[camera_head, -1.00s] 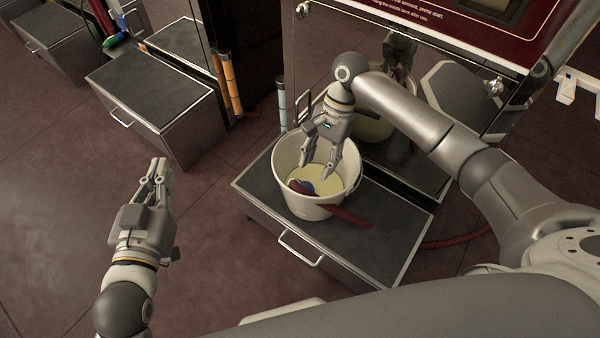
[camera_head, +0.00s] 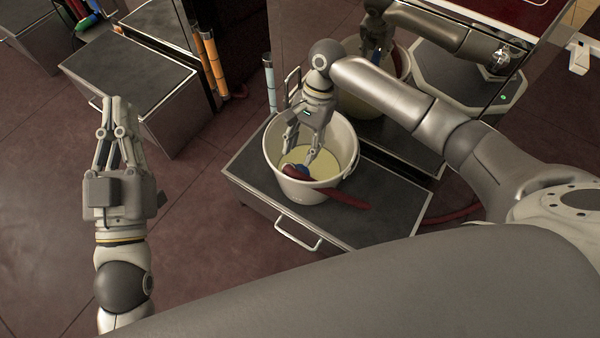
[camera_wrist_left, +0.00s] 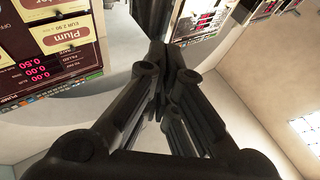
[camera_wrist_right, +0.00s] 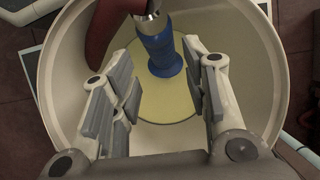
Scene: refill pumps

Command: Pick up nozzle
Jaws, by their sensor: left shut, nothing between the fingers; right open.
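The nozzle (camera_wrist_right: 160,50) has a blue sleeve, a metal spout and a dark red handle. In the right wrist view it lies inside the white bucket (camera_wrist_right: 270,95), beyond my fingers. In the head view the handle (camera_head: 347,199) sticks out over the bucket's (camera_head: 335,133) front rim. My right gripper (camera_head: 300,155) reaches down into the bucket from above. In the right wrist view my right gripper (camera_wrist_right: 165,85) is open, with the blue sleeve ahead of the gap and nothing held. My left gripper (camera_head: 118,105) is shut and empty, at the far left, away from the bucket.
The bucket holds pale yellow liquid (camera_wrist_right: 150,107) and stands on a dark-topped box (camera_head: 260,170) with a metal handle. A reflective pump front (camera_head: 395,125) rises behind it. Another dark-topped box (camera_head: 130,75) stands at upper left. Open floor lies between the boxes.

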